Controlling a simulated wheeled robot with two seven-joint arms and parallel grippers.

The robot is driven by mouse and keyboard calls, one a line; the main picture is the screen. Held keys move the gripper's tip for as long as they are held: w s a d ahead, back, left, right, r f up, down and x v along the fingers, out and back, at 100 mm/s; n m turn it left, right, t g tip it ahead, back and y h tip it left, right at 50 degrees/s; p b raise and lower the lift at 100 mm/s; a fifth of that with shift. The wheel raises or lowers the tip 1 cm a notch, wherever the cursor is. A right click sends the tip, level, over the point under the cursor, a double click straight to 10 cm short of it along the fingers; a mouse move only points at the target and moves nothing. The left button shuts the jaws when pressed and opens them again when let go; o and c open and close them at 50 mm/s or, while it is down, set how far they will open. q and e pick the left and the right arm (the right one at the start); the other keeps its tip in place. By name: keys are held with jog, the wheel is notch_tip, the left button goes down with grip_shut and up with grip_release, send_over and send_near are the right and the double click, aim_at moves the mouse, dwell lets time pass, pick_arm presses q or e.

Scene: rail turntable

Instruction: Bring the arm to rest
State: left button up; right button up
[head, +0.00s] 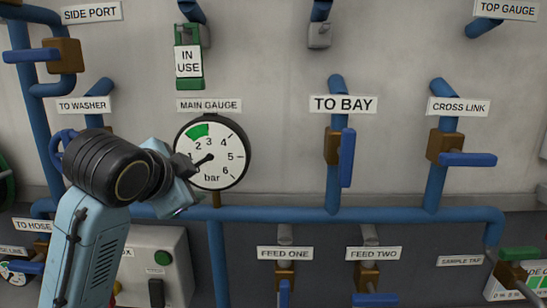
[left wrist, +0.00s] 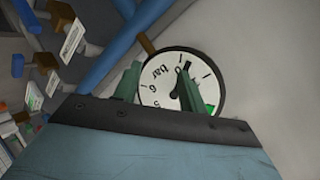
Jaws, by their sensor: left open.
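My left arm (head: 92,245) rises from the bottom left in the head view. Its gripper (head: 190,168) is in front of the lower left of the main gauge (head: 232,172). In the left wrist view the two greenish fingers (left wrist: 160,86) stand apart with nothing held between them. The round white gauge (left wrist: 155,88) shows behind and between them; I cannot tell whether they touch it. The gauge needle points to the lower left in the head view, its tip partly hidden by the gripper. My right gripper is not in view.
Blue pipes (head: 330,214) run along the wall. The TO BAY handle (head: 347,158) hangs vertical; the CROSS LINK handle (head: 468,159) is horizontal. My arm partly hides the TO WASHER valve. A grey box (head: 160,245) stands right of my forearm. An IN USE tag (head: 188,62) hangs above the gauge.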

pick_arm(q)
jog(key=s+a+f+n+g, duration=0.15)
jog(key=s+f, duration=0.25)
jog(key=f, duration=0.4)
jog(key=s+f+n+g, duration=0.15)
jog(key=s+f, duration=0.25)
jog(key=f, duration=0.5)
jog(key=s+a+f+n+g, duration=0.1)
jog(key=s+f+n, duration=0.2)
jog(key=f, duration=0.5)
jog(key=s+a+f+n+g+y, duration=0.1)
jog(key=s+a+f+n+g, duration=0.1)
jog(key=s+f, duration=0.65)
jog(key=s+a+f+n+g+y, duration=0.15)
jog(key=s+f, duration=0.35)
jog(key=s, duration=0.7)
notch_tip(320, 180, down, 31)
jog(key=s+g+b, duration=0.2)
jog(key=b, duration=0.4)
jog(key=s+a+f+b, duration=0.2)
jog(key=s+f, duration=0.6)
jog(key=f, duration=0.1)
jog(key=s+a+f+g+b, duration=0.1)
jog(key=s+f+b, duration=0.2)
jog(key=s+f, duration=0.5)
notch_tip(320, 180, down, 2)
jog(key=shift+a+f+h, duration=0.1)
jog(key=shift+a+h, duration=0.25)
